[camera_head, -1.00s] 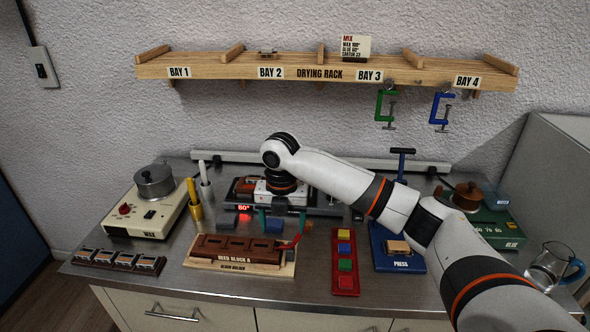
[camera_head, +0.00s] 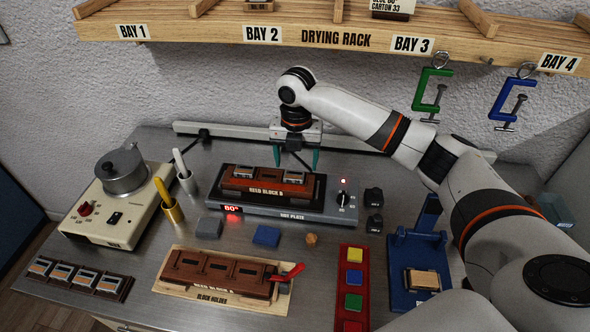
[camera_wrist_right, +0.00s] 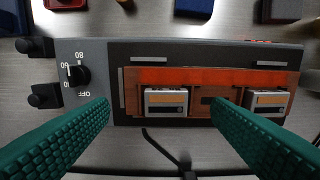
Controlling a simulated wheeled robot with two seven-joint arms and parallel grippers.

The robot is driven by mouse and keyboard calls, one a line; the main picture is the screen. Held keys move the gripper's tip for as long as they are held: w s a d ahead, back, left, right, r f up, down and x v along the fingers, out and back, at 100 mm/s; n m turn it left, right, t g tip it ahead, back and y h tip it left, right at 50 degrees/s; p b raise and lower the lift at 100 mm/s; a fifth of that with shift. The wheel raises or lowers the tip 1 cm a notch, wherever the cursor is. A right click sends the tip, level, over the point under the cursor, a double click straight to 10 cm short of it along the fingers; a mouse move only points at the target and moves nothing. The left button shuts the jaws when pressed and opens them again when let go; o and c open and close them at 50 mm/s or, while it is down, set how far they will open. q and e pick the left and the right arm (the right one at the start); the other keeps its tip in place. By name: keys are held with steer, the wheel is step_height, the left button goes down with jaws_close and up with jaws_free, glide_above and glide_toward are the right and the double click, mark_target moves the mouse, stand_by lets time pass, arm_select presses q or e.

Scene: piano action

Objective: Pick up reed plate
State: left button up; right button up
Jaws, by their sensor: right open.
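Two small silver reed plates with orange stripes sit in the brown Reed Block B (camera_head: 268,186) on the hot plate (camera_head: 226,198). One reed plate (camera_head: 243,172) is at the block's left in the head view, the other reed plate (camera_head: 294,177) at its right. My right gripper (camera_head: 297,158) is open and empty, pointing down over the back of the hot plate. In the right wrist view, one reed plate (camera_wrist_right: 166,101) shows between the green fingers; the other reed plate (camera_wrist_right: 266,102) is partly behind a finger. My left gripper is out of view.
A rack (camera_head: 80,277) holds several more reed plates at front left. Reed Block A (camera_head: 215,270) sits in its holder in front, with a red lever (camera_head: 288,273). A wax pot (camera_head: 121,171), blue press (camera_head: 420,265) and colour tray (camera_head: 353,285) stand around. The drying rack (camera_head: 340,38) overhangs behind.

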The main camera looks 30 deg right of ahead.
mark_target(294, 179)
steer(key=shift+s+a+f, duration=0.1)
steer(key=shift+f, duration=0.25)
steer(key=f, duration=0.1)
steer(key=f+p, duration=0.1)
steer(key=f, duration=0.2)
steer(key=shift+w+a+f+p, duration=0.15)
steer(key=shift+w+f+p, duration=0.1)
steer(key=shift+w+p, duration=0.15)
steer(key=shift+s+f, duration=0.1)
steer(key=shift+f, duration=0.1)
steer(key=c, duration=0.8)
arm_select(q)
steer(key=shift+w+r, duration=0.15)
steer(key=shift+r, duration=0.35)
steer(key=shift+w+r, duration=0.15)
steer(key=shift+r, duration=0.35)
arm_select(e)
steer(key=shift+s, duration=0.1)
steer(key=c, duration=0.5)
